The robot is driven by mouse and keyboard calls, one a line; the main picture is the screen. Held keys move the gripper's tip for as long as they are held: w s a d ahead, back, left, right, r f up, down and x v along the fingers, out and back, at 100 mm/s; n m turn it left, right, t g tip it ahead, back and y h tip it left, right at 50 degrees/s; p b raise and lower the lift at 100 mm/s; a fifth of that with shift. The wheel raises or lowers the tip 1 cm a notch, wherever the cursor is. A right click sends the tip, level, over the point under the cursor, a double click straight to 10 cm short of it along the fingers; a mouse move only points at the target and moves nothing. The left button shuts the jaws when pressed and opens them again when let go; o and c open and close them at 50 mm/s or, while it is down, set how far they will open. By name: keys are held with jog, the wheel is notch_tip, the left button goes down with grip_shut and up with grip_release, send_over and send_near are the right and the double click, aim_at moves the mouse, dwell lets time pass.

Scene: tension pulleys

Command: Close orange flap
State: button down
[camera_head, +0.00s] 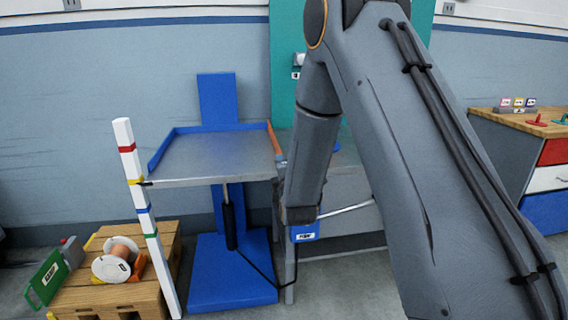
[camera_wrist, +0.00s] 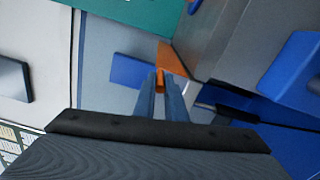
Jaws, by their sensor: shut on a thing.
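The orange flap (camera_head: 274,140) stands as a thin strip at the right edge of the metal-topped blue lift table (camera_head: 215,168). In the wrist view the flap (camera_wrist: 170,58) runs down to the fingertips of my gripper (camera_wrist: 160,80). The two fingers sit close together, with a small piece of orange between them, so my gripper is shut on the flap. In the head view my arm comes down right of the table, and my fingertips are hidden.
A striped white post (camera_head: 146,215) stands at the table's front left. A wooden pallet (camera_head: 105,290) with a cable spool (camera_head: 115,260) is left of it. A wooden-topped drawer cabinet (camera_head: 535,140) is at the right. A teal panel (camera_head: 287,60) stands behind.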

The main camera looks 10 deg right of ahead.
jog(key=shift+a, duration=0.1)
dwell(0.5)
jog(key=c, duration=1.8)
grip_release()
jog(key=s, duration=0.7)
jog(key=shift+s+p, duration=0.3)
jog(key=shift+s, duration=0.1)
